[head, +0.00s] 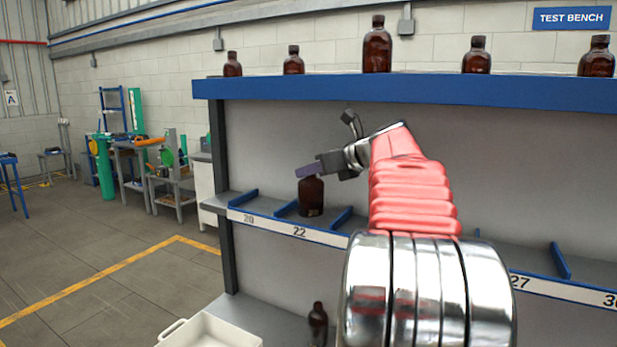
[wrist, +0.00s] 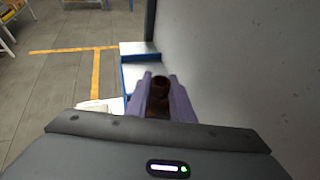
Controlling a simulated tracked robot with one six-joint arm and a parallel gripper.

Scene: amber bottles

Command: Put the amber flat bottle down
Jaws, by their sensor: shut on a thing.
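The amber flat bottle (head: 311,196) is upright in the head view, at the middle shelf (head: 265,205) above the label 22, between two blue dividers. Its base is at or just above the shelf surface; I cannot tell whether it touches. My gripper (head: 309,170) is shut on its upper part, coming from the right, and hides its neck. In the wrist view the bottle's dark top (wrist: 159,92) shows between the two purple fingers (wrist: 158,102).
Blue dividers (head: 341,217) stand close on both sides of the bottle. Several amber bottles (head: 377,45) stand on the blue top shelf (head: 400,92) above. Another bottle (head: 318,322) and a white bin (head: 210,332) are below. The bay above label 20 looks empty.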

